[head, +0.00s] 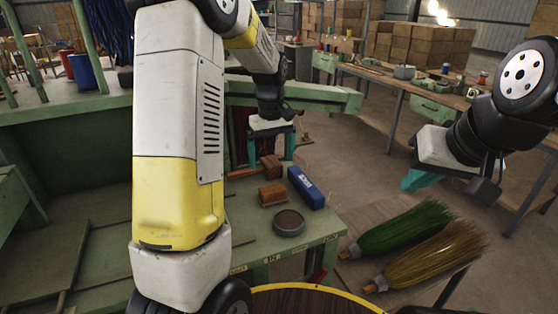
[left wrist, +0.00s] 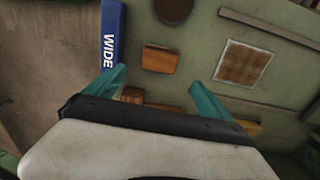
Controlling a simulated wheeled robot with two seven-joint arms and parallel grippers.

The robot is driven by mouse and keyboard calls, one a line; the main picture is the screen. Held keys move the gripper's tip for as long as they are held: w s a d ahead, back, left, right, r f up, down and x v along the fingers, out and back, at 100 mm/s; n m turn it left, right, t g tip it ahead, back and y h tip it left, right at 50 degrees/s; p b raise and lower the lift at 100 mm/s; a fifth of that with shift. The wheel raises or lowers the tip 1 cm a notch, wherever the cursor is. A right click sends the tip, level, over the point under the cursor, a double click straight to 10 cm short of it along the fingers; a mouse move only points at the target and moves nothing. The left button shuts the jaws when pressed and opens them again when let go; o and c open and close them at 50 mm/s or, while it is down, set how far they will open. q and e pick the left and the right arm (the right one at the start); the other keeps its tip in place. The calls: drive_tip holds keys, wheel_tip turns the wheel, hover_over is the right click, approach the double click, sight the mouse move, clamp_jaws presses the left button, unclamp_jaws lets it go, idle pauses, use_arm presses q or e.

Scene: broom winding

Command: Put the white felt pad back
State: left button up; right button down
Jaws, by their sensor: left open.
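On the green bench (head: 325,222) are a wooden block (head: 272,194), a blue box (head: 307,187) marked WIDE, and a dark round tin (head: 289,223). A green broom head (head: 405,228) and a straw one (head: 430,260) lie to the right. My left arm hides part of the bench.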

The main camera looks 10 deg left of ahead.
use_arm(q)
drive_tip(key=s+r+m+t+h, duration=0.2)
drive_tip(key=s+r+m+t, duration=0.15)
drive_tip(key=s+r, duration=0.8)
drive_tip(key=s+d+r+m+t, duration=0.1)
drive_tip(key=s+m, duration=0.3)
drive_tip(key=s, duration=0.8)
drive_tip(key=shift+s+d+t, duration=0.25)
drive_tip(key=shift+d+t, duration=0.35)
drive_tip(key=shift+t, duration=0.25)
drive_tip(key=shift+r, duration=0.1)
drive_tip(key=shift+c, duration=0.4)
